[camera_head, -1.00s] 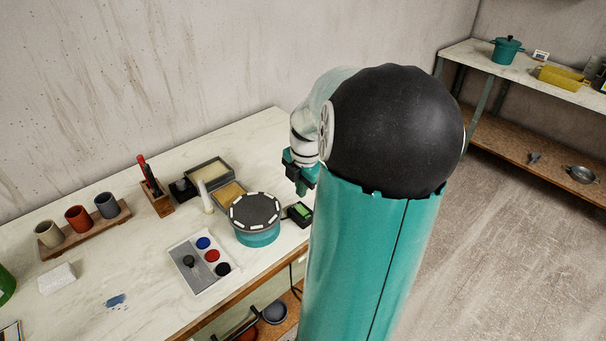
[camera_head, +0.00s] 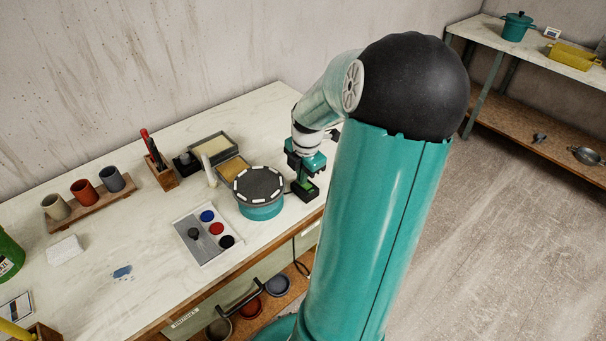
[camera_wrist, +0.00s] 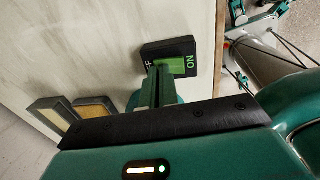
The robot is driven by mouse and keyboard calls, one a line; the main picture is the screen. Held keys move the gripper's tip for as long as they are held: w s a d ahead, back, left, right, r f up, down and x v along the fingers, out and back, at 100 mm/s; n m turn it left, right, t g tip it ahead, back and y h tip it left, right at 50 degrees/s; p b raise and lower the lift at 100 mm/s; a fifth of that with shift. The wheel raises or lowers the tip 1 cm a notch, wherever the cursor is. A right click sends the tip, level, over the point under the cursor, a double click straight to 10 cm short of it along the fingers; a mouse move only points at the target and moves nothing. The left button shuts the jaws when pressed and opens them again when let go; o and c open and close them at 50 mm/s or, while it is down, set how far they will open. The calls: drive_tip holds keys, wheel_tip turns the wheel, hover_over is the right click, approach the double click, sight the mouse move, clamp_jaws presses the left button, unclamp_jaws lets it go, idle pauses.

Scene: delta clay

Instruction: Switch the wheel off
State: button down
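The pottery wheel (camera_head: 258,184), a dark grey disc with white marks on a teal base, stands near the table's front edge. Beside it on the right is a small black switch box (camera_head: 307,195) with a green rocker. In the wrist view the switch box (camera_wrist: 188,48) shows the green rocker, with "ON" at its right end and the letters at the left partly covered. My gripper (camera_head: 303,181) is directly over the switch box. Its fingers (camera_wrist: 157,72) look closed together and empty, with tips at the rocker's left part; I cannot tell whether they touch it.
A white tray (camera_head: 190,221) with coloured discs lies left of the wheel. Behind stand a white cylinder (camera_head: 209,171), two sponge trays (camera_head: 213,148) and a tool holder (camera_head: 162,178). Cups on a wooden board (camera_head: 93,207) are farther left. The table's front edge is close to the switch.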

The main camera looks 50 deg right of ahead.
drive_tip(key=shift+s+a+f, duration=0.1)
drive_tip(key=shift+s+f, duration=0.1)
drive_tip(key=shift+s, duration=0.05)
